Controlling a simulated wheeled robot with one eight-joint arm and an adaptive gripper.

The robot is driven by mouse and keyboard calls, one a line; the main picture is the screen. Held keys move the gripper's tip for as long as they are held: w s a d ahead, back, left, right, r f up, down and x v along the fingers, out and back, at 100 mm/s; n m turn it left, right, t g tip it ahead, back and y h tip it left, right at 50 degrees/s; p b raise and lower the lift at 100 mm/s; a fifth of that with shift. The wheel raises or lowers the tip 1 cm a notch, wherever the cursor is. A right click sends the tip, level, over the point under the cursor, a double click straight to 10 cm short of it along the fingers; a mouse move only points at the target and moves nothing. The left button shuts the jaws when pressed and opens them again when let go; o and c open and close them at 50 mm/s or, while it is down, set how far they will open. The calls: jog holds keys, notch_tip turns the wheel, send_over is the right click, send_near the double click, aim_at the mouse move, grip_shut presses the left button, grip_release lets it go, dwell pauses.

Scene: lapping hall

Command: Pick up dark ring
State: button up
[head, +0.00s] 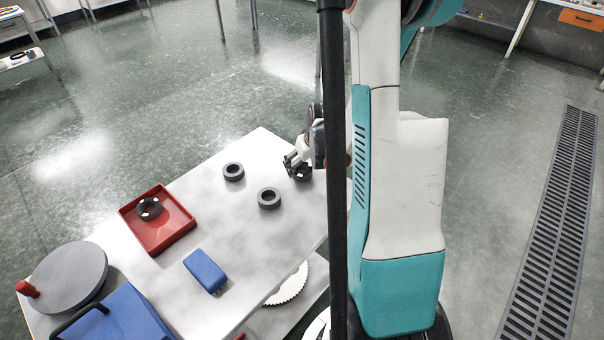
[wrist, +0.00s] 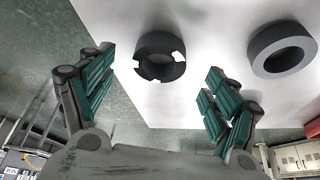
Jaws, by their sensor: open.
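A dark ring (wrist: 160,57) with white marks lies on the pale table top near its edge, ahead of my gripper (wrist: 160,68) and between the lines of its two fingers. The fingers are spread and nothing is held; I see no contact with the ring. In the head view, my gripper (head: 297,162) is low over the table's far corner, and the dark ring (head: 303,174) shows partly hidden beneath it. Another dark ring (head: 148,208) with white marks lies in the red tray (head: 178,233).
Two grey rings stand nearby, one to the left (head: 233,171) and one nearer the front (head: 269,198); one also shows in the wrist view (wrist: 282,50). A blue block (head: 205,271), a round grey plate (head: 70,277) and a blue case (head: 118,318) are farther left and nearer.

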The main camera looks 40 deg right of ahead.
aim_at(303, 166)
jog(key=b+x, duration=0.1)
jog(key=x, duration=0.3)
jog(key=shift+w+d, duration=0.1)
jog(key=shift+w, duration=0.15)
jog(key=shift+r, duration=0.1)
jog(key=shift+c, duration=0.2)
jog(key=c, duration=1.2)
jog(key=shift+r, duration=0.15)
notch_tip(303, 166, up, 20)
jog(key=p, duration=0.6)
jog(key=shift+p, duration=0.4)
